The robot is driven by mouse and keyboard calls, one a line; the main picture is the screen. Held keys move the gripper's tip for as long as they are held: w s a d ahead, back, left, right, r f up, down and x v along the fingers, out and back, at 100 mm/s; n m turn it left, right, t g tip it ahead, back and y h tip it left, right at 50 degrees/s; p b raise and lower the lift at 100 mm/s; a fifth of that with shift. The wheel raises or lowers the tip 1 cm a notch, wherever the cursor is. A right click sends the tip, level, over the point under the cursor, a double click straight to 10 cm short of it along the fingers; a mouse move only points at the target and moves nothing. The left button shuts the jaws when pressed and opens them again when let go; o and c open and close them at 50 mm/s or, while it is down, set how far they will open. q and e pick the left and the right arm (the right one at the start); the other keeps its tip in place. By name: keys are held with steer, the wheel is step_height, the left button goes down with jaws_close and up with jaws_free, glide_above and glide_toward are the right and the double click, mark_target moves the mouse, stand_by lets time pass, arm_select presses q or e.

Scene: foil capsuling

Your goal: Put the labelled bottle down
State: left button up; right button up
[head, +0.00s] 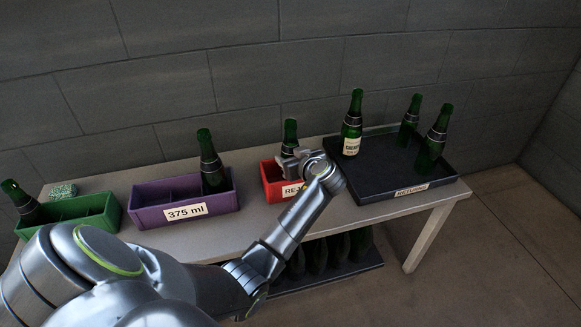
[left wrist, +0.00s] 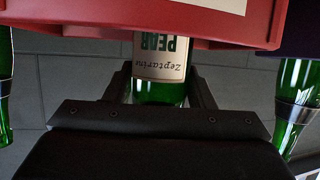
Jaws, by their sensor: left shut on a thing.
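The labelled bottle (head: 290,130) is green, with its neck and top showing above the red bin (head: 271,183) in the head view. In the left wrist view, which is upside down, its pale label reading "Zeptarine PEAR" (left wrist: 162,57) shows between my fingers. Its lower part is hidden behind the wall of the red bin (left wrist: 100,22). My left gripper (head: 293,160) is shut on this bottle just above the label; its fingers (left wrist: 160,92) flank the glass. Whether the base touches the bin floor is hidden. My right gripper is not in view.
A purple bin marked "375 ml" (head: 150,216) holds one bottle (head: 209,160). A green bin (head: 100,220) holds another at the left. A black tray (head: 385,178) at the right holds three bottles, one labelled (head: 352,128). Dark bottles (head: 340,248) stand on a lower shelf.

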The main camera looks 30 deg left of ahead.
arm_select(q)
step_height(320, 180, down, 3)
steer(key=shift+r, duration=0.1)
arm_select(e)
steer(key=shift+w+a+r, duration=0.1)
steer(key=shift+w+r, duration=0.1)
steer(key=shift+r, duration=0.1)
arm_select(q)
steer(key=shift+f+b, duration=0.2)
steer(key=shift+b, duration=0.1)
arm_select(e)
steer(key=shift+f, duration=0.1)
arm_select(q)
steer(key=o, duration=0.7)
steer(key=shift+f, duration=0.15)
steer(key=shift+c, duration=0.2)
steer(key=o, duration=0.5)
steer(key=shift+c, duration=0.2)
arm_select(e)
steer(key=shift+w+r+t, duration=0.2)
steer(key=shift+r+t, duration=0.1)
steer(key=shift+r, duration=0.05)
